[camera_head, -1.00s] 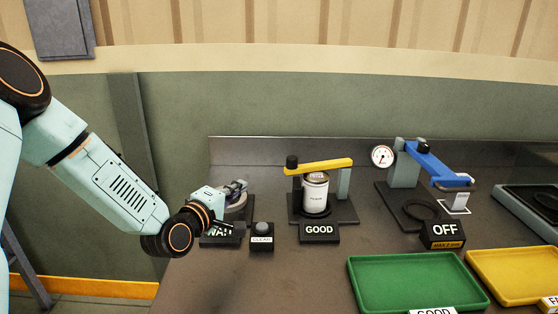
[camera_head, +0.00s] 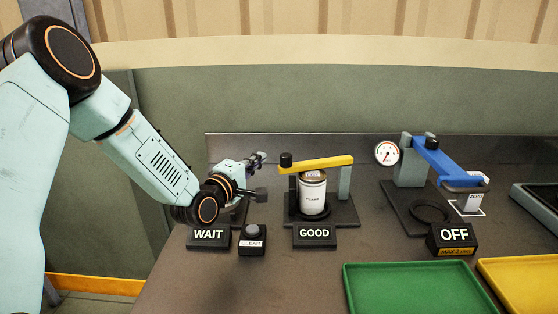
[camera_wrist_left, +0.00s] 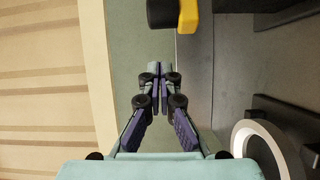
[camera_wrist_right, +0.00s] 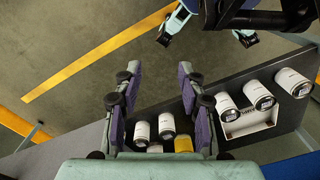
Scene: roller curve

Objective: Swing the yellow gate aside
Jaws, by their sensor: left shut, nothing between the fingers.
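The yellow gate (camera_head: 318,164) is a flat bar lying across the top of a white can (camera_head: 312,195) on the station marked GOOD. It runs from a grey post (camera_head: 345,181) on the right to a black knob (camera_head: 286,160) at its left end. My left gripper (camera_head: 258,159) is shut and empty, left of the knob and apart from it. In the left wrist view the shut fingers (camera_wrist_left: 160,75) point toward the top, with the gate's yellow end (camera_wrist_left: 188,14) and knob (camera_wrist_left: 163,13) ahead and slightly right. My right gripper (camera_wrist_right: 160,90) is open and empty, seen only in its wrist view.
The WAIT sign (camera_head: 208,234) and CLEAR button (camera_head: 252,236) stand below my left gripper. A blue-armed press (camera_head: 445,165) with an OFF sign (camera_head: 455,235) is right of the gate. Green (camera_head: 350,290) and yellow (camera_head: 490,268) trays lie in front. Several cans (camera_wrist_right: 260,95) show below my right gripper.

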